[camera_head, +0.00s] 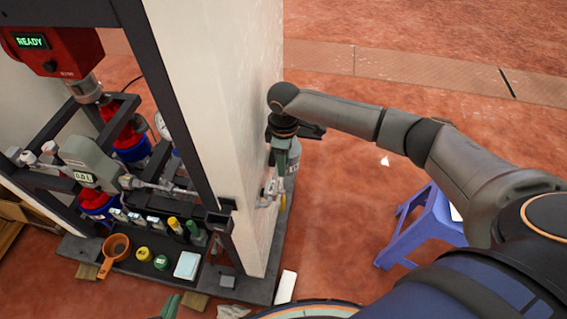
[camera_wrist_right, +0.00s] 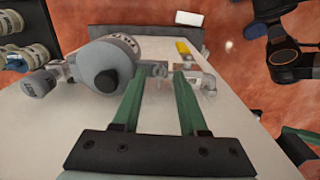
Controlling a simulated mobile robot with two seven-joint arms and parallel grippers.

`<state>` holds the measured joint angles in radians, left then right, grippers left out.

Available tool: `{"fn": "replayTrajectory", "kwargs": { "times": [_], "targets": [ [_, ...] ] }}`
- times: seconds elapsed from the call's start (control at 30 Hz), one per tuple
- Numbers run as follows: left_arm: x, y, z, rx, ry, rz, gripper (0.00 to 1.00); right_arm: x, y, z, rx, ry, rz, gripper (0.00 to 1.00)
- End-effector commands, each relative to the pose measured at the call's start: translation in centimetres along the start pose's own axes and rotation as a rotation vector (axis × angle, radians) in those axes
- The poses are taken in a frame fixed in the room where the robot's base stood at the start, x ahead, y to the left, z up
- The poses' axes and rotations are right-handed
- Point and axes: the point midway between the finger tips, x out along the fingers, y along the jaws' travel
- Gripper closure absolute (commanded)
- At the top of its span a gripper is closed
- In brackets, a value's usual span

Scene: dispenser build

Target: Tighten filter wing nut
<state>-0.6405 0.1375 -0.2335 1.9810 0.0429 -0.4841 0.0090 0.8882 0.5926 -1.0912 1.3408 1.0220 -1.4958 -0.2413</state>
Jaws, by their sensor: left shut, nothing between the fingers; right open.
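My right gripper (camera_wrist_right: 160,100) is open, with its two green fingers spread toward the pipework on the pale panel. A small metal fitting (camera_wrist_right: 160,70) shows just beyond and between the fingertips; I cannot tell whether it is the wing nut or whether it is touched. A grey rounded housing (camera_wrist_right: 115,62), likely the filter, stands left of the fingers. In the head view a grey labelled cylinder (camera_head: 293,160) shows beside the pillar, partly hidden under my right wrist. My left gripper (camera_head: 171,307) shows only as green fingertips at the bottom edge, shut and empty.
The white pillar (camera_head: 225,120) stands close left of my right wrist. A yellow handle (camera_wrist_right: 183,47) lies beyond the fingers. The dispenser frame with a red READY unit (camera_head: 50,50) is at left. A blue stool (camera_head: 425,225) stands at right; the floor between is mostly clear.

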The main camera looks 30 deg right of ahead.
Motion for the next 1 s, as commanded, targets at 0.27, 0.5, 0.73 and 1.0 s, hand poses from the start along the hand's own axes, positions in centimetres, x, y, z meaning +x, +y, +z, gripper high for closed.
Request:
{"fn": "replayTrajectory", "kwargs": {
  "times": [0.27,0.5,0.73,1.0],
  "targets": [
    [0.10,0.18,0.10,0.002,-0.003,0.004,1.00,0.69,0.00,-0.01,0.000,0.000,0.000,0.58],
    [0.08,0.12,0.28,0.002,-0.007,0.003,1.00,0.66,-0.01,-0.01,-0.001,0.000,0.000,0.72],
    [0.06,-0.04,0.45,0.001,-0.010,0.000,1.00,0.65,-0.01,0.00,-0.001,0.000,0.000,0.98],
    [0.06,-0.14,0.48,0.001,-0.010,-0.002,1.00,0.64,0.00,0.00,0.000,0.000,0.000,1.00]
  ]
}}
